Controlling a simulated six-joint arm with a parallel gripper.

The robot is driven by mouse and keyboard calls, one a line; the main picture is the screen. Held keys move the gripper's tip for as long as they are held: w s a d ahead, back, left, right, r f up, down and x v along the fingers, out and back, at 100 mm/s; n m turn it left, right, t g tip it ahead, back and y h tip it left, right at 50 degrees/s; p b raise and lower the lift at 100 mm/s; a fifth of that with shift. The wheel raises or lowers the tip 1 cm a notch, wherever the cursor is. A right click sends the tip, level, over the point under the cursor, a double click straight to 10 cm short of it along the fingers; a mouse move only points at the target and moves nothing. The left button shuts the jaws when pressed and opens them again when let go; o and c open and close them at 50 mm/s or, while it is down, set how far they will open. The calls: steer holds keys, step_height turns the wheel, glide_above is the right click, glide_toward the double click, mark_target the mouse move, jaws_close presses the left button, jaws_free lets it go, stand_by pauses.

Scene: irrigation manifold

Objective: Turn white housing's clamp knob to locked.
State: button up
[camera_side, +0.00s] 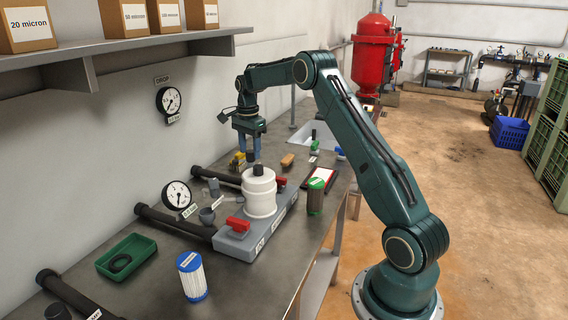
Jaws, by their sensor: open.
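The white housing (260,196) stands upright on a grey manifold block (262,232) on the bench. A black knob (258,169) sits on top of it; its marking is too small to read, so I cannot tell its setting. Red handles are on the block, one in front (238,224) and one behind the housing (280,182). My gripper (249,150) points down with its blue fingers apart. It appears above and behind the housing, apart from the knob, with nothing clearly held. A small dark piece shows near the fingertips; I cannot tell what it is.
A blue-white filter cartridge (191,277) and green tray (126,257) stand in front. A green-capped brown cylinder (315,195) is right of the housing. Black pipes (172,220) and a gauge (177,196) are left. A shelf with boxes (150,40) overhangs the left wall.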

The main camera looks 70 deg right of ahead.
steer(key=c, duration=1)
steer(key=shift+o, duration=0.2)
steer(key=shift+n, duration=0.3)
steer(key=n, duration=0.3)
steer(key=shift+n, duration=0.4)
steer(key=n, duration=0.4)
steer(key=shift+n, duration=0.3)
steer(key=n, duration=0.4)
steer(key=shift+n, duration=2.5)
